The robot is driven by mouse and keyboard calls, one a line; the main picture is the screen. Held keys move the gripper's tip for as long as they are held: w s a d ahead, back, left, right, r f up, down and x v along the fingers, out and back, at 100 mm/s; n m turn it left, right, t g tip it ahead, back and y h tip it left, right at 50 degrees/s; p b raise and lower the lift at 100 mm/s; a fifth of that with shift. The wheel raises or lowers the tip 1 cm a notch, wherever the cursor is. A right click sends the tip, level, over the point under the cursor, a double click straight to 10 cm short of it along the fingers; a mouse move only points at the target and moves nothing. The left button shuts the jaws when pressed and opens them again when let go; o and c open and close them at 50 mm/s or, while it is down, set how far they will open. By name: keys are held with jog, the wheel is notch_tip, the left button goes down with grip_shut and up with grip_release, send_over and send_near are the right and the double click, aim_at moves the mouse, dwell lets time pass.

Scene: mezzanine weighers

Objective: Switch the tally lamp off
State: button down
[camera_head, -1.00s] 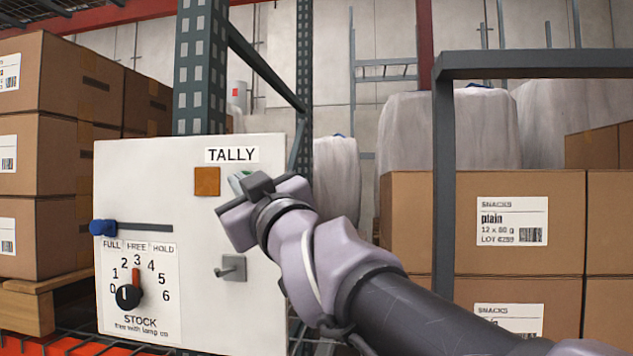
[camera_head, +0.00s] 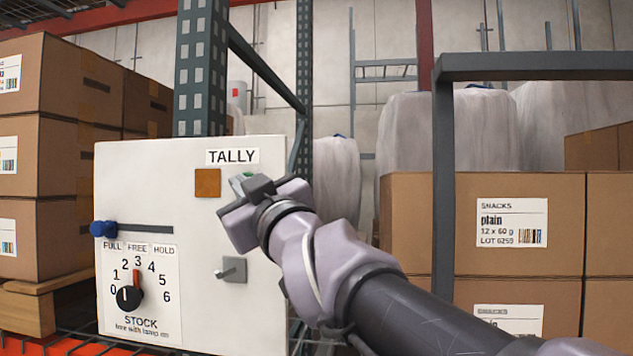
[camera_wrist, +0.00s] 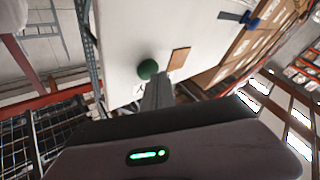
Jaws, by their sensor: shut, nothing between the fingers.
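A white panel (camera_head: 190,285) carries the label TALLY (camera_head: 232,156). Under the label is a square amber-brown lamp (camera_head: 208,183); I cannot tell for sure if it is lit. A round green button (camera_wrist: 148,69) is beside the lamp, and the lamp also shows in the wrist view (camera_wrist: 179,58). In the head view the button (camera_head: 245,176) is mostly hidden behind my gripper (camera_head: 236,196). My gripper is shut and empty, its fingertips (camera_wrist: 157,84) close to the button. I cannot tell whether they touch it.
The panel also has a blue slider knob (camera_head: 103,228) at the slot's left end, by FULL, a black STOCK dial (camera_head: 127,297), and a grey lever (camera_head: 230,269) below my gripper. A rack upright (camera_head: 201,70) stands behind. Boxes (camera_head: 60,90) are stacked left and right.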

jog(key=shift+w, duration=0.25)
jog(key=shift+s, duration=0.1)
jog(key=s+b, duration=0.5)
jog(key=s, duration=0.1)
jog(key=shift+s+a, duration=0.25)
jog(key=shift+s, duration=0.05)
jog(key=shift+w, duration=0.1)
